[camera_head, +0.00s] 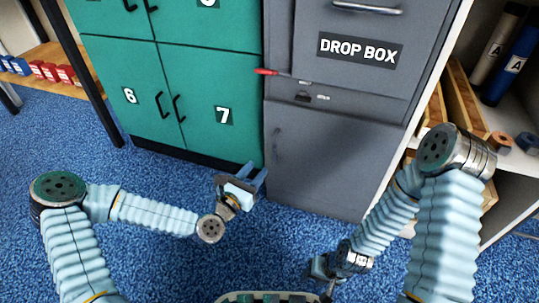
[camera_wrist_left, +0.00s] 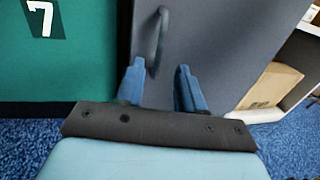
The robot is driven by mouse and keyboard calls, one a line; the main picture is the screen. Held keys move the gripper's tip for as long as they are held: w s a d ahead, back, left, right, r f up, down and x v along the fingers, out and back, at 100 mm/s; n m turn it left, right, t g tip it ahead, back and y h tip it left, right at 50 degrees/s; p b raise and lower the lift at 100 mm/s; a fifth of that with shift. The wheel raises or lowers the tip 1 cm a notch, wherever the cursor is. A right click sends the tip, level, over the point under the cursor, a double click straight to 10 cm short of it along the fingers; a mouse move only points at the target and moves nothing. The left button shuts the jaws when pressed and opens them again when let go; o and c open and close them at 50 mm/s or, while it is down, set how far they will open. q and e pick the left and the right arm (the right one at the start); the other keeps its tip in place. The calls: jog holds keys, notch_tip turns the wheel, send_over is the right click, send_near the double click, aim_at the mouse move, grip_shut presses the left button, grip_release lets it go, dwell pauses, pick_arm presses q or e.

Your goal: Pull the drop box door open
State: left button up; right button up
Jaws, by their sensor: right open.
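The grey drop box (camera_head: 345,110) stands against the green lockers, with a "DROP BOX" label on its upper part. Its plain lower door (camera_head: 320,160) looks closed. A dark upright bar handle (camera_head: 277,145) is on the door's left side; it also shows in the left wrist view (camera_wrist_left: 158,42). My left gripper (camera_head: 252,176) is low in front of the box's left edge. In the left wrist view its two blue fingers (camera_wrist_left: 160,78) are apart, with the handle just beyond them, nearer the left finger. I cannot tell whether they touch. My right gripper (camera_head: 322,268) is open and low over the floor.
Green lockers (camera_head: 210,95) numbered 6 and 7 stand to the left. A red-handled lever (camera_head: 268,71) juts out at the box's upper left edge, above a small latch (camera_head: 303,97). Blue carpet (camera_head: 150,170) in front is clear.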

aim_at(274, 150)
pick_arm(q)
jog(key=x, duration=0.9)
jog(key=shift+d+f+b, duration=0.1)
jog(key=shift+b, duration=0.25)
grip_shut()
